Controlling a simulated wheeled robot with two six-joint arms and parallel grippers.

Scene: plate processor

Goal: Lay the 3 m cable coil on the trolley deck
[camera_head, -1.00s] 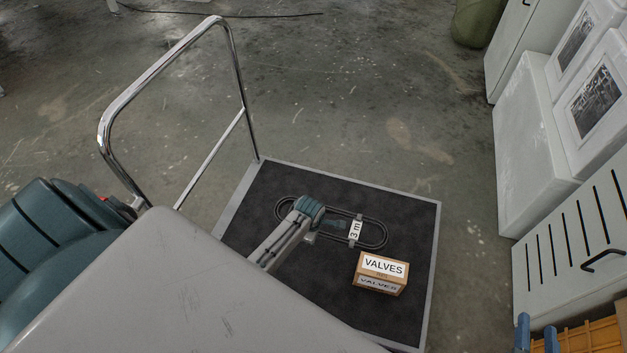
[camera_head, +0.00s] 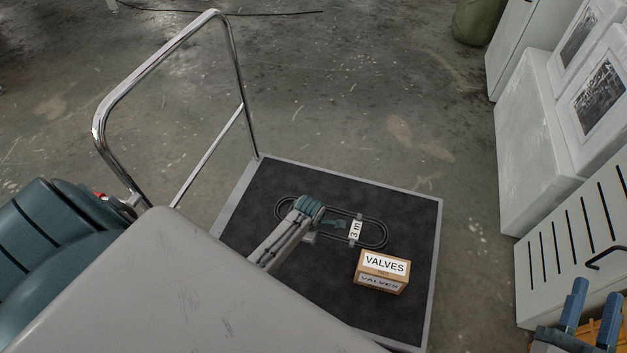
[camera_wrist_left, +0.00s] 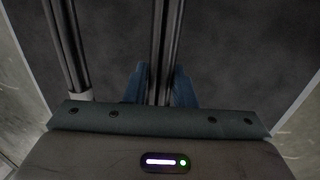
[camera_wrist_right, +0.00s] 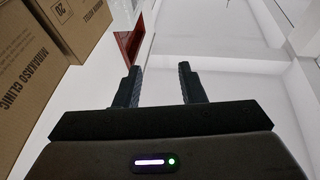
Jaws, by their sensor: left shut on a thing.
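The cable coil (camera_head: 355,231) is a dark flattened loop with a white "3 m" label. In the head view it lies flat over the black trolley deck (camera_head: 412,215); I cannot tell whether it touches the deck all along. My left gripper (camera_head: 334,224) is shut on the coil near its left half. In the left wrist view dark strands of the coil (camera_wrist_left: 160,50) run between the blue fingers. My right gripper (camera_head: 593,298) is at the lower right, off the trolley. In the right wrist view (camera_wrist_right: 158,85) its fingers are apart with nothing between them.
A cardboard VALVES box (camera_head: 382,271) stands on the deck just in front of the coil. A chrome handle (camera_head: 165,55) rises at the deck's left side. White cabinets (camera_head: 545,140) line the right. The right wrist view shows cardboard boxes (camera_wrist_right: 35,80). The deck's far right corner is clear.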

